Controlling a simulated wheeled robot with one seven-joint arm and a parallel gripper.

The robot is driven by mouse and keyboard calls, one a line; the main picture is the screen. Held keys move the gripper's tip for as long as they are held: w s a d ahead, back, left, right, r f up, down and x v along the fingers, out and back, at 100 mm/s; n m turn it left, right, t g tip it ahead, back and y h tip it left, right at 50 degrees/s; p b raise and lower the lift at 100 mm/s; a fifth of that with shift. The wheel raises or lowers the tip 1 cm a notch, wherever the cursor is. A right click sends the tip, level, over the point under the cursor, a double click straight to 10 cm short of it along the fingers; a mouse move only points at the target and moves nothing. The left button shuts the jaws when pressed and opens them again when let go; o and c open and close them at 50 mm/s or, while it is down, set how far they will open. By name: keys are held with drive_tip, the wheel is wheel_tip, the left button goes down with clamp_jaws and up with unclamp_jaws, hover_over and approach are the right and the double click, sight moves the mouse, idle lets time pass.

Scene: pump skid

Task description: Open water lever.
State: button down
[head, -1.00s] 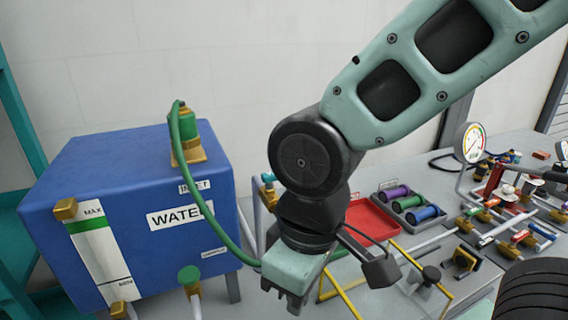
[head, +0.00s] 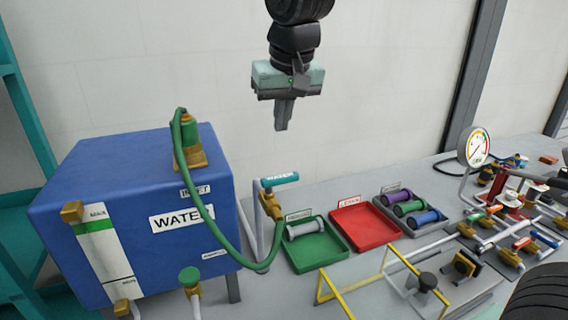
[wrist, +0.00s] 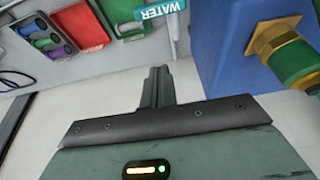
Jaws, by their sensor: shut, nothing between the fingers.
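The water lever (head: 280,179) is a teal handle lettered WATER. It sits on top of a brass valve (head: 270,202) on a pipe to the right of the blue water tank (head: 120,190). The handle lies roughly crosswise in the head view. In the wrist view the lever (wrist: 160,10) shows at the top edge, upside down, and its valve is mostly out of frame. My gripper (head: 282,127) is shut and empty, pointing down. It hangs well above the lever and apart from it. Its closed fingers also show in the wrist view (wrist: 158,75).
A green hose (head: 222,240) loops from the tank top to the valve. A green tray (head: 318,254) with a grey cylinder, a red tray (head: 365,226) and a grey tray with coloured cylinders (head: 412,230) stand to the right. A yellow-edged clear guard (head: 365,285) is in front.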

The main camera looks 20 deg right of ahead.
sight(280, 183)
wheel_tip(280, 183, down, 10)
drive_tip(key=p, duration=0.4)
drive_tip(key=shift+s+r, duration=0.25)
drive_tip(key=shift+s, duration=0.15)
drive_tip(key=shift+a+f, duration=0.1)
drive_tip(key=shift+a, duration=0.05)
